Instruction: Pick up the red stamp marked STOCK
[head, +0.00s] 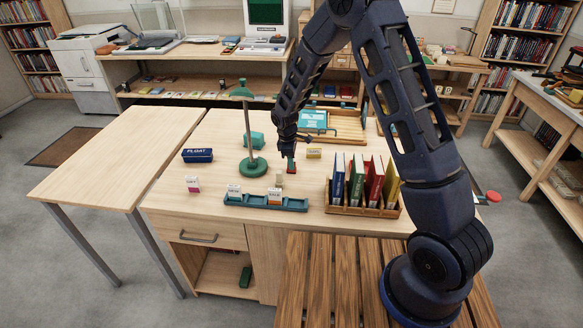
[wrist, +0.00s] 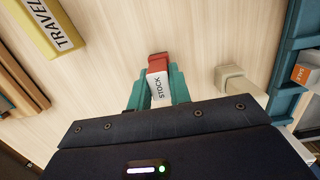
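The red stamp (wrist: 159,60) with a white label reading STOCK is between the teal fingers of my gripper (wrist: 159,88) in the wrist view. The fingers lie close against both sides of the label, with no clear gap. In the head view, my gripper (head: 290,158) points down at the wooden table, and the red stamp (head: 291,168) shows at its tip, at or just above the tabletop. I cannot tell whether it touches the table.
A green lamp-like stand (head: 252,165) is left of my gripper. A teal rack (head: 240,201) with labelled blocks is in front. A wooden book holder (head: 365,210) stands at right. A yellow TRAVEL block (wrist: 45,28) lies nearby. A blue FLOAT block (head: 197,155) is farther left.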

